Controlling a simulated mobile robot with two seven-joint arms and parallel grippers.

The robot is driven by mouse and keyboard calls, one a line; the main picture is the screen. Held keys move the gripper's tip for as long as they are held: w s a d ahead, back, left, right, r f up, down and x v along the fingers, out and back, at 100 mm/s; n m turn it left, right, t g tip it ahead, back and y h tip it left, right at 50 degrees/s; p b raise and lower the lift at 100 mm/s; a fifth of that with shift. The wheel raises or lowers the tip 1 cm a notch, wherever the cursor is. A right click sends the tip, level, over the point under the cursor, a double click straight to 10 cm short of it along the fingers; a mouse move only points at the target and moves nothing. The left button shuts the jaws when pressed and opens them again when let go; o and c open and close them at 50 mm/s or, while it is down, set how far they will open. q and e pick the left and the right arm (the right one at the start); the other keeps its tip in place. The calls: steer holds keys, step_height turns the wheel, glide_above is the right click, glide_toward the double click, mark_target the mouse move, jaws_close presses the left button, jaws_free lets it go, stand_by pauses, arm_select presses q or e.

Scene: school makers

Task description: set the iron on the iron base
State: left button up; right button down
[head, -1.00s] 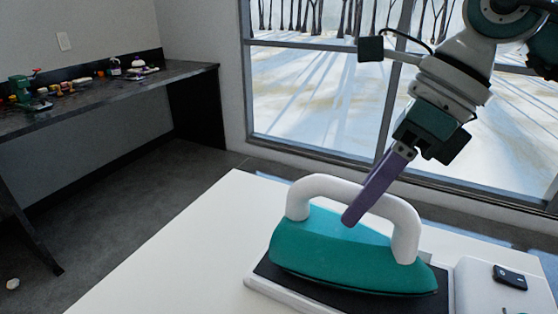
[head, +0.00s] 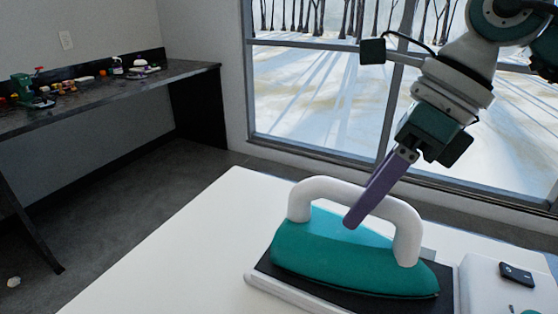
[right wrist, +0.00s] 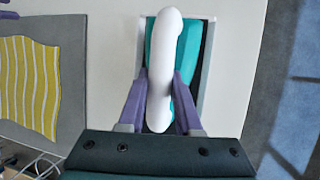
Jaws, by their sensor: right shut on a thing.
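The iron (head: 345,256) has a teal body and a thick white arched handle (head: 345,188). It sits upright over the iron base (head: 262,284), a dark plate with a pale rim, on the white table. Whether its sole touches the plate all along I cannot tell. My right gripper (head: 358,212) has purple fingers and is shut on the handle. In the right wrist view the fingers (right wrist: 158,100) lie on both sides of the white handle (right wrist: 163,60), with the teal body and the base's pale rim (right wrist: 207,70) below.
A white box-like part with a dark panel (head: 516,274) stands right of the base. The white table (head: 180,260) is bare to the left. A yellow wavy-striped piece (right wrist: 28,85) shows in the right wrist view. A dark side counter (head: 110,95) holds small items.

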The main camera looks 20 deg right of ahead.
steer(key=c, duration=0.9)
jaws_free()
steer(key=shift+w, duration=0.1)
steer(key=shift+o, duration=0.2)
steer(key=shift+p+v, duration=1.85)
steer(key=shift+v, duration=0.95)
arm_select(q)
step_height(320, 180, up, 7)
steer(key=p, duration=0.3)
steer(key=shift+f, duration=0.2)
arm_select(e)
steer(key=v, duration=0.5)
steer(key=shift+d+r, duration=0.15)
steer(key=shift+r, duration=0.05)
